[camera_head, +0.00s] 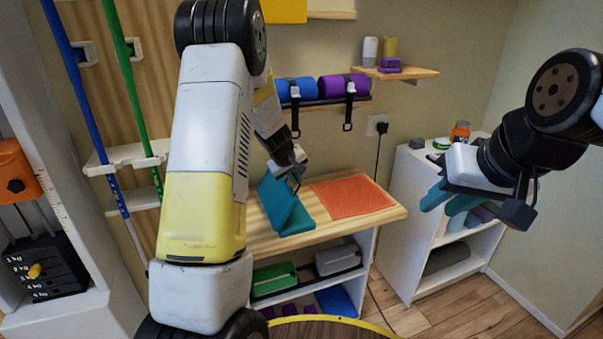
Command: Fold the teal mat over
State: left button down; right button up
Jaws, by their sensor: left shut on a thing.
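The teal mat (296,222) is on the wooden tabletop, left of an orange mat. It is bent along a crease: one part lies on the wood and the other part (273,203) stands up, tilted. My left gripper (292,178) is at the top edge of the raised part and is shut on it. Its fingertips are small and partly hidden by the mat. My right gripper (491,200) hangs at the right, in front of the white shelf, away from the mat. Its finger spacing is unclear.
The orange mat (352,198) lies flat beside the teal mat. The wooden tabletop (385,217) is bare along its front edge. A white shelf unit (410,190) stands to the right. Blue and purple rolls (345,85) hang on the wall above. A weight stack (45,268) is at the left.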

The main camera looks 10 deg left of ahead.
pick_arm(q)
jog(key=w+d+f+g+y, duration=0.1)
jog(key=d+f+y, duration=0.1)
jog(key=f, duration=0.1)
jog(key=w+d+f+m+g+y, duration=0.1)
jog(key=w+d+f+y, duration=0.1)
jog(key=f, duration=0.1)
jog(key=w+d+f+g+y, duration=0.1)
jog(key=d+f+g+y, duration=0.1)
jog(key=d+f, duration=0.1)
jog(key=shift+w+d+f+m+y, duration=0.1)
jog(key=shift+w+f+m+y, duration=0.1)
jog(key=shift+m+y, duration=0.15)
jog(key=shift+w+d+f, duration=0.1)
jog(key=shift+d+f, duration=0.05)
jog(key=shift+f, duration=0.5)
jog(key=shift+w+d+f, duration=0.1)
jog(key=shift+f, duration=0.5)
